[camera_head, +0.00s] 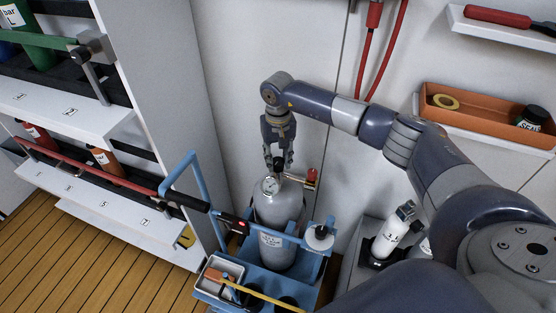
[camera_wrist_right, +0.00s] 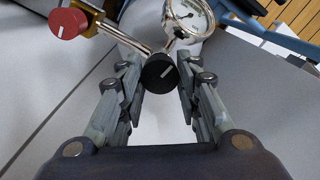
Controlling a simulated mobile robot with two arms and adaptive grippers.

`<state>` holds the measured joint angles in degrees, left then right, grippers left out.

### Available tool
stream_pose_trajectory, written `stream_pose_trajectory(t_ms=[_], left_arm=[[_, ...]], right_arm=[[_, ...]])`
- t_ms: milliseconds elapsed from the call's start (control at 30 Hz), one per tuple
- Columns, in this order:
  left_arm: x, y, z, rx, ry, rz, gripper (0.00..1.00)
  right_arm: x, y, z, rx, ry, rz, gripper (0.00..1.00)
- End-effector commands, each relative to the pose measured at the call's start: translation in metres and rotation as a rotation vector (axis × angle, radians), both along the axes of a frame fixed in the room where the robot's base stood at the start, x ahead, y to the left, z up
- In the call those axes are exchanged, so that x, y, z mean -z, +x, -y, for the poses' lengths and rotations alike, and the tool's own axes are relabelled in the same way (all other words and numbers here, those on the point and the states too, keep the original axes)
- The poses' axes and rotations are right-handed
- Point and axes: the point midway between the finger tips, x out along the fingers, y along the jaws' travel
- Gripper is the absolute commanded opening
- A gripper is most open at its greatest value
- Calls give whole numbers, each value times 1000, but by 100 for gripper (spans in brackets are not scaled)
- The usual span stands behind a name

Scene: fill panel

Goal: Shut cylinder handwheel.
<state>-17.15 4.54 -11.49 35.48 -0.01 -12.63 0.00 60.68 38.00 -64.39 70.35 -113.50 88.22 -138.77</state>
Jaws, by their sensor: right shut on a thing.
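The grey gas cylinder (camera_head: 279,213) stands upright in a blue cart (camera_head: 222,271) at the middle of the head view. A round gauge (camera_head: 270,186) sits near its top and also shows in the wrist view (camera_wrist_right: 190,18). My right gripper (camera_head: 279,162) points down over the cylinder top and is shut on the handwheel. A red knob (camera_wrist_right: 68,23) on a metal stem is to the left in the wrist view. My left gripper is not in view.
A white shelf rack (camera_head: 150,80) with cylinders is on the left. An orange tray (camera_head: 480,118) with a yellow tape roll and a dark jar is on the right wall. A small white bottle (camera_head: 391,236) stands right of the cart. Red hoses (camera_head: 380,50) hang behind.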

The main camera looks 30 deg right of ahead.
Motion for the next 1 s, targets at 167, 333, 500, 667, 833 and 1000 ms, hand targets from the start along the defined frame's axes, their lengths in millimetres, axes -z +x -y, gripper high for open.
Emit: stream_pose_trajectory(t_ms=[167, 333, 500, 667, 833, 1000], left_arm=[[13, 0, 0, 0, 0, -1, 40], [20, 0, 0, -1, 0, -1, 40], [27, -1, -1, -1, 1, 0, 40], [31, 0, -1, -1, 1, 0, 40], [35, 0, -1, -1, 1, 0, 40], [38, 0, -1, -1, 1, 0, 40]], right_arm=[[2, 0, 0, 159, -1, 1, 7], [1, 0, 0, 322, -1, 1, 7], [1, 0, 1, 483, -1, 1, 7], [1, 0, 0, 635, 0, 1, 7], [1, 0, 0, 796, 1, 1, 7], [0, 1, 0, 958, 0, 2, 7]])
